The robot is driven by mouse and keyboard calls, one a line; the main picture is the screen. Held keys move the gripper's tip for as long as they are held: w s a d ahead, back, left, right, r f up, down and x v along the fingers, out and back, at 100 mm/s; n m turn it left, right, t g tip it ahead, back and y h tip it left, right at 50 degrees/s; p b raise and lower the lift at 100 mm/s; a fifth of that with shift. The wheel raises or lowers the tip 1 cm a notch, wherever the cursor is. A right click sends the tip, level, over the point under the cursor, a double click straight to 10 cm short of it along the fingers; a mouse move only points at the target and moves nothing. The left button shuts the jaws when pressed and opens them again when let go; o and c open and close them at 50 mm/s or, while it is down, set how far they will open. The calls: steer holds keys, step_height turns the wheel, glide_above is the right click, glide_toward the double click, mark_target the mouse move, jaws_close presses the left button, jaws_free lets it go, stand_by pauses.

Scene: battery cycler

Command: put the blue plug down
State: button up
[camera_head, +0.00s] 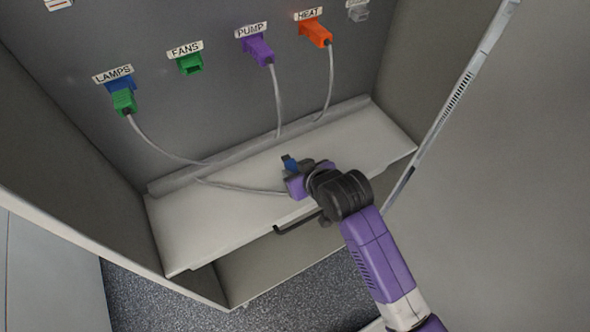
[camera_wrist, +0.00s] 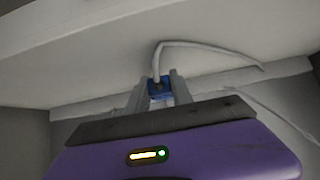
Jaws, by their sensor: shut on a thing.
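The blue plug (camera_head: 289,163) is held in my gripper (camera_head: 291,173), over the white shelf (camera_head: 200,232) inside the cabinet. In the wrist view the blue plug (camera_wrist: 159,88) sits between the two grey fingers of my gripper (camera_wrist: 158,95), with a grey cable running from it. I cannot tell whether the plug touches the shelf. A grey cable in the head view reaches my gripper from the left across the shelf.
The panel behind has a green plug (camera_head: 124,101) in the blue LAMPS socket (camera_head: 120,82), an empty green FANS socket (camera_head: 190,64), a purple PUMP plug (camera_head: 259,50) and an orange HEAT plug (camera_head: 317,33). Shelf room is free at left. An open door (camera_head: 450,110) stands right.

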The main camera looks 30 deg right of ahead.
steer(key=shift+f, duration=0.6)
steer(key=o, duration=1)
steer(key=shift+r, duration=0.2)
steer(key=v, duration=1.2)
steer(key=shift+r+b, duration=0.35)
steer(key=shift+r, duration=0.05)
